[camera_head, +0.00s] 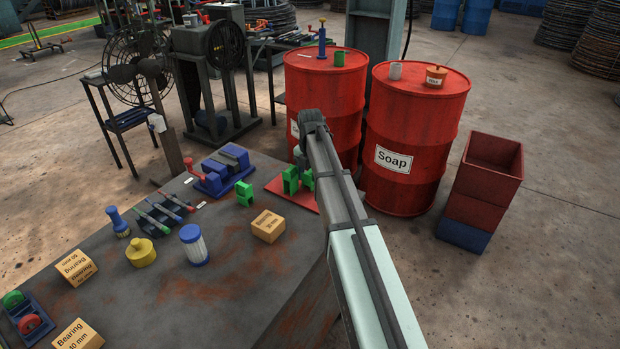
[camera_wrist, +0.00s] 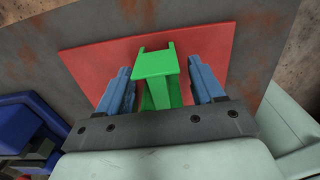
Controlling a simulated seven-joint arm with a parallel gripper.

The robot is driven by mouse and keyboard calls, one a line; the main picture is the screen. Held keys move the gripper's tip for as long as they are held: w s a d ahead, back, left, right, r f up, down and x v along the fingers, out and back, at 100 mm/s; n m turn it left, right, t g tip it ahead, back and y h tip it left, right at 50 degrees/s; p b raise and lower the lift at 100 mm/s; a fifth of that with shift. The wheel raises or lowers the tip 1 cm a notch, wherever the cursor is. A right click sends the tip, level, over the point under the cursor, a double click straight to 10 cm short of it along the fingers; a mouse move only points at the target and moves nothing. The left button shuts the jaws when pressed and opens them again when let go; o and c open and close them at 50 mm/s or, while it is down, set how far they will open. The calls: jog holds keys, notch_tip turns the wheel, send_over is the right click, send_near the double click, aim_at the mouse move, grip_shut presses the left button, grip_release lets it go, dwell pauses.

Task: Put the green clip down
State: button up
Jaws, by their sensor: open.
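A green clip (camera_wrist: 157,67) stands on a flat red mat (camera_wrist: 215,50) in the wrist view. My gripper (camera_wrist: 162,90) is open, with one blue finger on each side of the clip and gaps showing between them. In the head view, green clip parts (camera_head: 290,180) show on the red mat (camera_head: 305,200) at the table's far right corner, partly behind my arm. I cannot tell there whether they are one piece or two. My fingertips are hidden in the head view. Another green clip (camera_head: 244,193) stands on the table, left of the mat.
A blue and grey vise (camera_head: 224,170) stands left of the mat. A small cardboard box (camera_head: 268,226) lies in front of it. Two red drums (camera_head: 408,150) stand behind and right of the table corner, close to my arm. The table's front middle is clear.

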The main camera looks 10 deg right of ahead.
aim_at(310, 171)
notch_tip(310, 171, up, 12)
jog(key=shift+f, duration=0.25)
dwell(0.6)
